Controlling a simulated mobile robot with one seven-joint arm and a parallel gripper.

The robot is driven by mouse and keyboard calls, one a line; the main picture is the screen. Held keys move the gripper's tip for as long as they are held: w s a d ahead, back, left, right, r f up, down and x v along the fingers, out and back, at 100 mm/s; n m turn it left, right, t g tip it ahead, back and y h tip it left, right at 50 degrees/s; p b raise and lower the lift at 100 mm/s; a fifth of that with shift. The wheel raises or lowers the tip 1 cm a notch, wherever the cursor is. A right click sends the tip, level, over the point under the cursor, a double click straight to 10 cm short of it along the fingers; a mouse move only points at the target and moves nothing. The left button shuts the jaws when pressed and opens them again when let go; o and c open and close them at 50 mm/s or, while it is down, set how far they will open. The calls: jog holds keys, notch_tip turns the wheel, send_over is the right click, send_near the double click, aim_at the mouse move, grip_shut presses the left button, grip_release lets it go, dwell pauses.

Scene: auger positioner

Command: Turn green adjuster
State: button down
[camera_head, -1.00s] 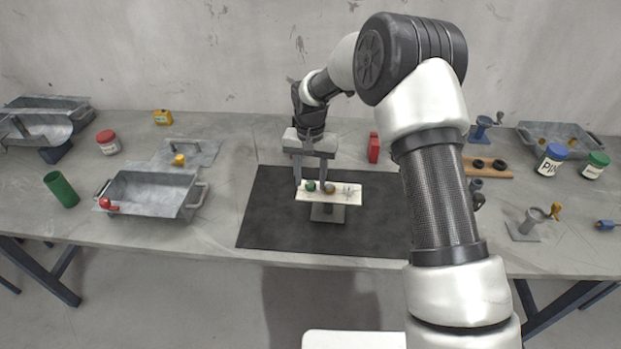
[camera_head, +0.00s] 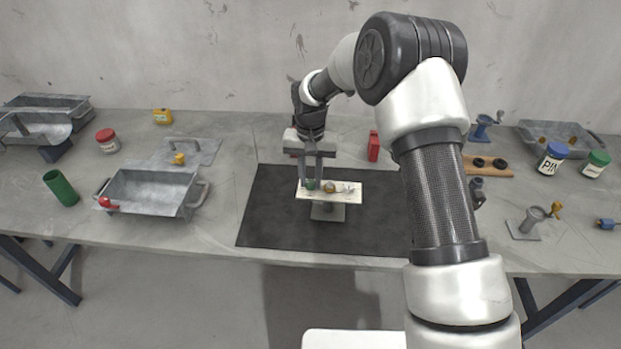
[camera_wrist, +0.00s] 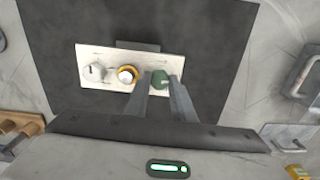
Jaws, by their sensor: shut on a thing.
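The green adjuster (camera_head: 310,185) is a small knob at the left end of a pale panel (camera_head: 345,196) on a short stand. In the wrist view the green adjuster (camera_wrist: 161,79) is at the panel's right end. My gripper (camera_head: 310,184) reaches down over the panel, and its fingers are shut on the green adjuster. In the wrist view my gripper (camera_wrist: 160,82) has one finger on each side of the knob, hiding part of it. A yellow-orange knob (camera_wrist: 127,75) is in the panel's middle and a white knob (camera_wrist: 94,72) at its far end.
The panel stands on a black mat (camera_head: 265,225) with free room around it. A red box (camera_head: 374,146) is behind it. A grey stand with a yellow crank (camera_head: 538,222) is right.

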aim_at(311, 182)
jog(key=n+b, duration=0.1)
jog(key=n, duration=0.3)
jog(key=n+b, duration=0.1)
jog(key=n, duration=0.2)
jog(key=shift+n, duration=0.3)
jog(key=n, duration=0.3)
jog(key=shift+n, duration=2.2)
jog(key=c, duration=1.5)
grip_release()
notch_tip(311, 182, up, 18)
jog(key=shift+f, duration=0.2)
